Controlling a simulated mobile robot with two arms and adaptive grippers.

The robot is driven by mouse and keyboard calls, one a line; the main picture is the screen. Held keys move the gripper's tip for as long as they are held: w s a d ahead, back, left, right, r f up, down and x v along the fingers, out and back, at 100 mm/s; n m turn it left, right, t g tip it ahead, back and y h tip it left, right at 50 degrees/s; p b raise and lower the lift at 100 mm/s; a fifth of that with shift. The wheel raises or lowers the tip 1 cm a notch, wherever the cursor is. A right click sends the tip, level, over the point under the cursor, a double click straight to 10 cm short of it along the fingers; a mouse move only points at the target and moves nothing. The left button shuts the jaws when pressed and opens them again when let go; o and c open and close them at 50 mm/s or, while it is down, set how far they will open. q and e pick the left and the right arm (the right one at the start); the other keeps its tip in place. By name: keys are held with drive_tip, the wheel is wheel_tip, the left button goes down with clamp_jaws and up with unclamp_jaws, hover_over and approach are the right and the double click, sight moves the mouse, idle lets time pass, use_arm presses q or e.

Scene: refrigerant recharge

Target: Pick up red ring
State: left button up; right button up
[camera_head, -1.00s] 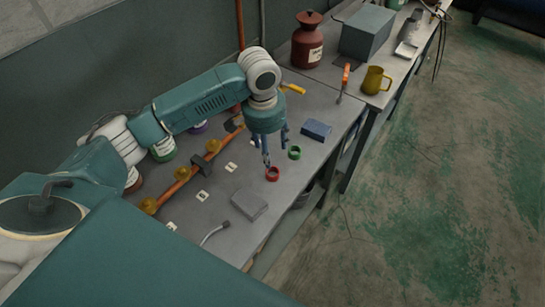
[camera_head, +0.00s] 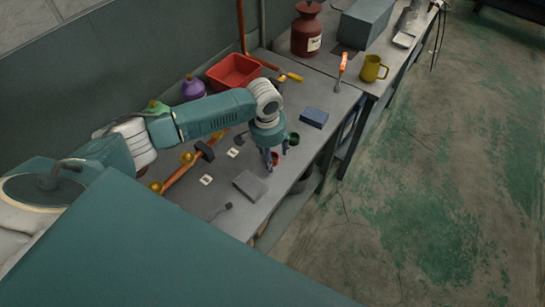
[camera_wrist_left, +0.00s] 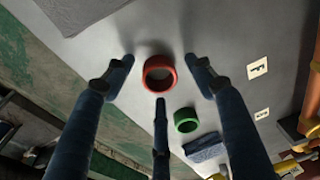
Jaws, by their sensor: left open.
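The red ring (camera_wrist_left: 158,74) lies on the grey bench near its front edge. In the left wrist view it sits between the spread fingers of my left gripper (camera_wrist_left: 158,80), with a gap on each side. In the head view my left gripper (camera_head: 276,160) points down over the red ring (camera_head: 274,157), which the fingers partly hide. The gripper is open and empty. The green ring (camera_wrist_left: 186,120) lies close by, and in the head view it shows just right of the gripper (camera_head: 294,139). My right gripper is not in view.
A blue block (camera_head: 314,117) lies beyond the rings. An orange pipe with brass fittings (camera_head: 187,158) runs along the bench behind. A red bin (camera_head: 234,72) stands at the wall. The bench's front edge is close to the rings.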

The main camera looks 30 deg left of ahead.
use_arm(q)
drive_tip(key=c, duration=0.9)
drive_tip(key=shift+r, duration=0.1)
use_arm(e)
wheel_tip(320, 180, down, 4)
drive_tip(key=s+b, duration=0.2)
drive_tip(key=b, duration=0.2)
use_arm(q)
wheel_tip(320, 180, up, 24)
drive_tip(key=p, duration=0.6)
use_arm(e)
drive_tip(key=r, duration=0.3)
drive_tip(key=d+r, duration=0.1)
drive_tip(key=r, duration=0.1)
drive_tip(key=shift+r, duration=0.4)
